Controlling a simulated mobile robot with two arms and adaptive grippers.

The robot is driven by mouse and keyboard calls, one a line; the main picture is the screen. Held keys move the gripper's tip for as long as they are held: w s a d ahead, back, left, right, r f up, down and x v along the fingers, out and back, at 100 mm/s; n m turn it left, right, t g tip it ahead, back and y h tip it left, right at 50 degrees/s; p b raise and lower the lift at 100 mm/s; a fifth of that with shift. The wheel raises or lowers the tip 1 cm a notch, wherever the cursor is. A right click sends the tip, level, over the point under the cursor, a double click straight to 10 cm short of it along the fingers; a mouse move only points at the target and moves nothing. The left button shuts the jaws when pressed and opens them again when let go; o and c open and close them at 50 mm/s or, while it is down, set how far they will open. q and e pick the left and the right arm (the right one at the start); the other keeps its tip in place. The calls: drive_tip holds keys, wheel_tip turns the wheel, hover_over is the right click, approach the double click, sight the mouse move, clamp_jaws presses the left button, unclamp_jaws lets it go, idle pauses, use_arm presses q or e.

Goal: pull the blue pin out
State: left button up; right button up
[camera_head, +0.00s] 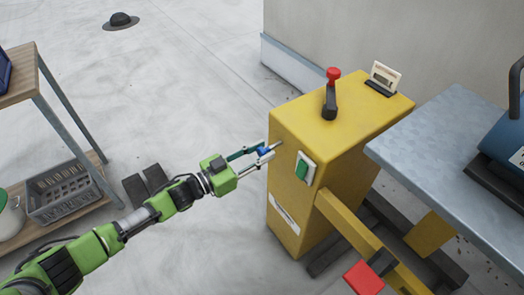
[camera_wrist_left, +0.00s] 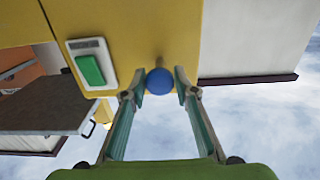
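The blue pin (camera_head: 264,151) sticks out of the side of the yellow cabinet (camera_head: 292,128). Its round blue knob (camera_wrist_left: 160,81) faces the left wrist camera, and a short shaft shows between the knob and the cabinet. My left gripper (camera_head: 260,152) is at the knob, with one finger on each side of it. In the left wrist view its fingertips (camera_wrist_left: 160,84) flank the knob with a narrow gap at each side, so it looks open around the knob. My right gripper is not in view.
A green button (camera_head: 302,169) is on the cabinet beside the pin. A red-knobbed lever (camera_head: 332,92) and a small gauge (camera_head: 385,77) are on top. A grey table (camera_head: 432,135) stands at right, a shelf with a basket (camera_head: 64,191) at left.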

use_arm(q)
drive_tip(key=shift+o, duration=0.7)
drive_tip(key=shift+s+a, duration=0.1)
drive_tip(key=shift+a, duration=0.05)
drive_tip(key=v, duration=1.2)
